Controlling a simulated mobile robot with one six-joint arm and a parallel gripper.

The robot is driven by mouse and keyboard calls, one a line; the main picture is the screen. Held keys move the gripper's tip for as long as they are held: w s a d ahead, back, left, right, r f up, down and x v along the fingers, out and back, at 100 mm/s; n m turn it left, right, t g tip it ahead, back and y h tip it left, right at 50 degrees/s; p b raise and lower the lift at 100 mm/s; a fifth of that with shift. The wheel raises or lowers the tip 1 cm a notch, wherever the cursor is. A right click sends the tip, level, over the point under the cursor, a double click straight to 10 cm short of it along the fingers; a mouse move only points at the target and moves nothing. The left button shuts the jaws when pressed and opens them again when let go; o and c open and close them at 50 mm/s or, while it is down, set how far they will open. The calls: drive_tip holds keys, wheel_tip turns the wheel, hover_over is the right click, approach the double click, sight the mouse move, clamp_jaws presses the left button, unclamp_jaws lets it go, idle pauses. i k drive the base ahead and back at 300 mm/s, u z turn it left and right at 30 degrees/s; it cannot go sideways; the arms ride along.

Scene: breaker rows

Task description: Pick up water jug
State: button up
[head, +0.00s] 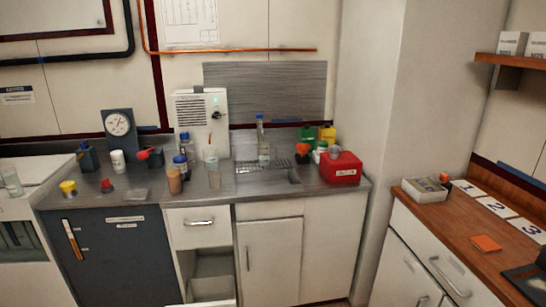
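I cannot tell surely which thing is the water jug. A tall clear bottle with a blue top (263,140) stands upright at the sink (268,180). A clear vessel (12,181) stands on the white surface at the far left; it is too small to make out fully. My gripper is not in view.
The grey counter (205,184) also holds a white machine (202,112), a dial gauge (118,124), several small bottles and a red box (340,168). A lower compartment (212,266) stands open. A wooden counter (468,222) with numbered cards is at right.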

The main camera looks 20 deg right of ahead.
sight(264, 148)
drive_tip(key=z, duration=1.1)
drive_tip(key=i, duration=0.95)
drive_tip(key=z, duration=1.05)
drive_tip(key=k, duration=0.1)
drive_tip(key=u, duration=3.6)
